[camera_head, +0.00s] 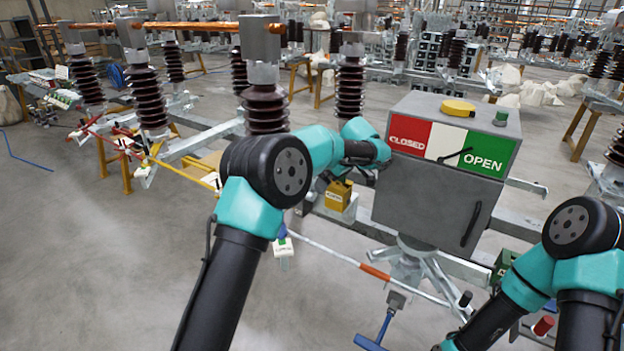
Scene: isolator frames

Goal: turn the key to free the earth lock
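A yellow labelled box (338,196) sits on a bracket left of the grey cabinet, below my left wrist; it may be the earth lock, but I cannot read its label. A dark green box (503,267) sits at the cabinet's lower right, partly behind my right arm. I cannot make out a key on either box. My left arm reaches over the yellow box, and its fingers do not show. My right arm bends down at the lower right, and its fingers do not show either.
A rod with an orange band (375,271) and a blue T-handle (371,342) lie in front. Brown insulators (266,110) stand behind.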

